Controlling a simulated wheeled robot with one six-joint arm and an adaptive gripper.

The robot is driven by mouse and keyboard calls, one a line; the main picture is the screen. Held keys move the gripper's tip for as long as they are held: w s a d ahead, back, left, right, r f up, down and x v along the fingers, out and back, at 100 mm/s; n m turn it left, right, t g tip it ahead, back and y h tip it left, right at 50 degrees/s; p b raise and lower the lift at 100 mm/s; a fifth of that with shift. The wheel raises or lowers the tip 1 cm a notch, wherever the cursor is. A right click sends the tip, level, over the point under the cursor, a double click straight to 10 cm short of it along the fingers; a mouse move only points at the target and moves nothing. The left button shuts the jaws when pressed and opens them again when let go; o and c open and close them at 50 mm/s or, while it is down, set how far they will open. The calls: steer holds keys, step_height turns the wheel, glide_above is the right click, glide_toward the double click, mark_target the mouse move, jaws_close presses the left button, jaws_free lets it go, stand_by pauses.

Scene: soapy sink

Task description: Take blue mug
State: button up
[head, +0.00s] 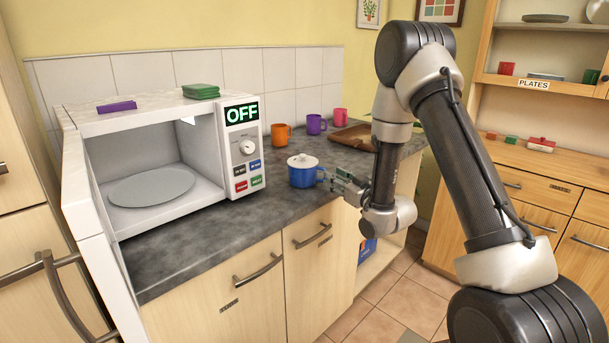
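The blue mug (302,177) stands upright on the dark countertop, just right of the microwave. The fingertips overlap the mug's right edge in the head view, where a handle might be. They are too small to tell whether they touch the mug, or whether they are open or shut.
A microwave (245,192) with its door open and "OFF" on its display stands left of the mug. Orange (281,133), purple (316,124) and pink (340,117) mugs stand behind. A brown tray (352,138) lies behind my gripper. The front counter (215,238) is clear.

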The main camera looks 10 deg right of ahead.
mark_target(308, 173)
steer(key=x, duration=0.4)
steer(key=shift+a, duration=0.1)
jaws_close()
steer(key=shift+r, duration=0.1)
